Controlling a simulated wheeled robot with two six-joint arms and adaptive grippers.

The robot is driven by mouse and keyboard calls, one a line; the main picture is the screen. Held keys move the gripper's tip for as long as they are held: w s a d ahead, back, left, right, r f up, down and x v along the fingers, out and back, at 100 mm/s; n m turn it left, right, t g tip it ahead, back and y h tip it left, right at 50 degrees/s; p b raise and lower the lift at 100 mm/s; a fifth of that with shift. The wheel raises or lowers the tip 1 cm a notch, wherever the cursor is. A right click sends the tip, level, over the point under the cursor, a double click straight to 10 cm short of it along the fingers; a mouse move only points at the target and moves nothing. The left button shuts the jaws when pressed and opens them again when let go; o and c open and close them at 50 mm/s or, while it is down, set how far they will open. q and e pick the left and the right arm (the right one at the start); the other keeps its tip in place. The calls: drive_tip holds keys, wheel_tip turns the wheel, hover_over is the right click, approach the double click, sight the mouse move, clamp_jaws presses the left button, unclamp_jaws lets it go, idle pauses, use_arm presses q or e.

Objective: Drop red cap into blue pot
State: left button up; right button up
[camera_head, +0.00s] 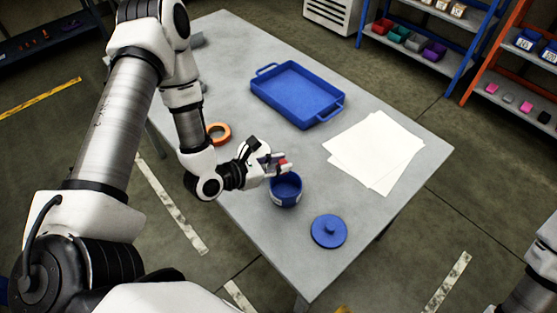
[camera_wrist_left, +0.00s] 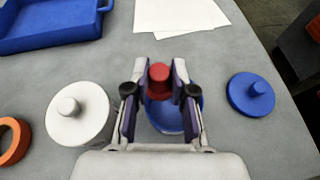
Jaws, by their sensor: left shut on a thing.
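The red cap (camera_wrist_left: 159,81) is held between the fingers of my left gripper (camera_head: 281,164), which is shut on it. In the head view only a small part of the red cap (camera_head: 283,162) shows at the fingertips. The blue pot (camera_head: 286,193) stands open on the table, without its lid. The gripper and cap are above the pot's far rim in the head view. In the left wrist view the blue pot (camera_wrist_left: 168,118) shows below and between the fingers, partly hidden by them. A blue lid (camera_head: 329,231) with a knob lies beside the pot.
A blue tray (camera_head: 262,89), white paper sheets (camera_head: 376,147) and an orange tape ring (camera_head: 226,137) lie on the grey table (camera_head: 300,255). A white knobbed lid or pot (camera_wrist_left: 80,112) stands left of the gripper in the left wrist view. Shelves stand beyond the table.

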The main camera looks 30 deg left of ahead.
use_arm(q)
drive_tip(key=shift+s+r, duration=0.2)
drive_tip(key=shift+s, duration=0.05)
drive_tip(key=o, duration=0.6)
drive_tip(key=shift+s+a, duration=0.1)
drive_tip(key=shift+s, duration=0.05)
drive_tip(key=shift+c, duration=0.2)
drive_tip(key=o, duration=0.3)
drive_tip(key=shift+o, duration=0.2)
drive_tip(key=shift+w+f, duration=0.1)
drive_tip(key=shift+w, duration=0.1)
drive_tip(key=v, duration=0.7)
drive_tip(key=shift+s, duration=0.2)
